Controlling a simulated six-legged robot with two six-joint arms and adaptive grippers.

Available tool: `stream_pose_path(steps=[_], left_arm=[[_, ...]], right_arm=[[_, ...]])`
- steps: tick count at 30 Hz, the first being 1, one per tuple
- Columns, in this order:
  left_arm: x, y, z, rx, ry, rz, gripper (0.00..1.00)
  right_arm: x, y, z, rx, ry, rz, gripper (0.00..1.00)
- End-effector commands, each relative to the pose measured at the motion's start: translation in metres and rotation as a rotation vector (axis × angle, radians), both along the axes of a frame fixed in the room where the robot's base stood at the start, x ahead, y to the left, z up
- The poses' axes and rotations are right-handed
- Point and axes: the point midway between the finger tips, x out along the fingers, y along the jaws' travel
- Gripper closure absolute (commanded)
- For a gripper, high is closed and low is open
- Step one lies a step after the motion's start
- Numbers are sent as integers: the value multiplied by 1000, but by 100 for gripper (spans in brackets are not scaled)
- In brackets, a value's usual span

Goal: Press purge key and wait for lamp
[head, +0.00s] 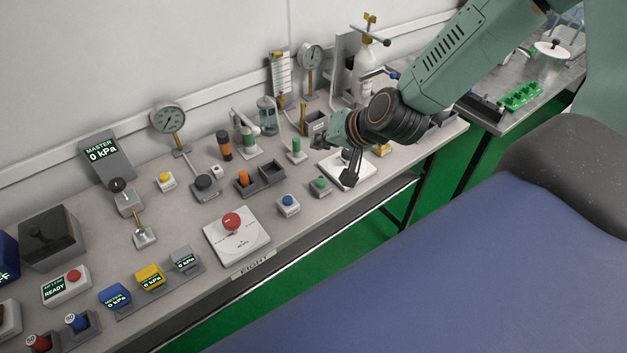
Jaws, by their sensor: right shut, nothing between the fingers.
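My right gripper (350,177) comes in from the upper right. It is shut and empty, pointing down over a white plate (366,168) on the bench. The gripper hides part of this plate, and I cannot tell whether the tips touch it. No label reading "purge" is legible. Small push-button boxes include a green one (319,186), a blue one (288,204) and a yellow one (165,181). A red dome button (232,221) sits on a white plate. An orange-and-black cylinder (223,146) stands at the back and may be a lamp. My left gripper is out of view.
Blue (115,298), yellow (150,277) and grey (185,260) testers stand at the front left; their screens show kPa. A box reading READY (66,284) is beside them. Gauges (167,119) and a bottle (370,75) line the back. A blue padded surface (440,270) fills the lower right.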

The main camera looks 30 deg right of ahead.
Motion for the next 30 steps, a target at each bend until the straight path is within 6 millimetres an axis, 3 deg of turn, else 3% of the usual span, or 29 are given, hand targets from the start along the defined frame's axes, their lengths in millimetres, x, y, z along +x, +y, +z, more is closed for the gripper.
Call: stream_pose_path(steps=[14,30], left_arm=[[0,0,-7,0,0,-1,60],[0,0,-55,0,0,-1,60]], right_arm=[[0,-1,-7,2,0,-3,100],[2,1,-55,1,-1,-4,100]])
